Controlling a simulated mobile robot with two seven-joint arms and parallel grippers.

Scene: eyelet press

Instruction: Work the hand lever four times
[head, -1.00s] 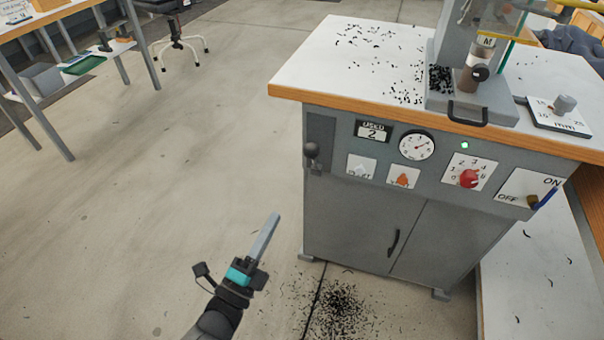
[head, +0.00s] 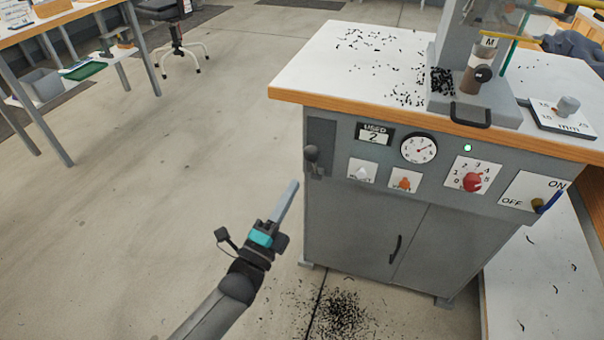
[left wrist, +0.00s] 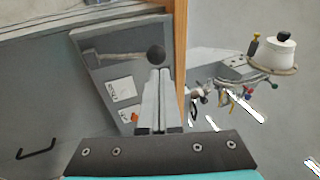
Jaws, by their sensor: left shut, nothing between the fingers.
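The hand lever, with its dark ball knob (head: 311,153), is at the left end of the press cabinet's (head: 350,230) front. In the left wrist view the ball (left wrist: 155,55) is at the end of a rod that runs left to a pivot on the panel. My left gripper (head: 294,184) is shut and empty, below and left of the knob in the head view. In the left wrist view its fingertips (left wrist: 157,73) appear just below the ball; I cannot tell whether they touch. The counter (head: 374,135) reads 2. My right gripper is not in view.
A gauge (head: 419,148), a red dial (head: 474,181), a lit green lamp (head: 467,147) and an ON/OFF switch (head: 537,204) are on the front. The white top (head: 330,75) overhangs with a wooden edge. Black scraps litter the floor. Open floor lies left of the cabinet.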

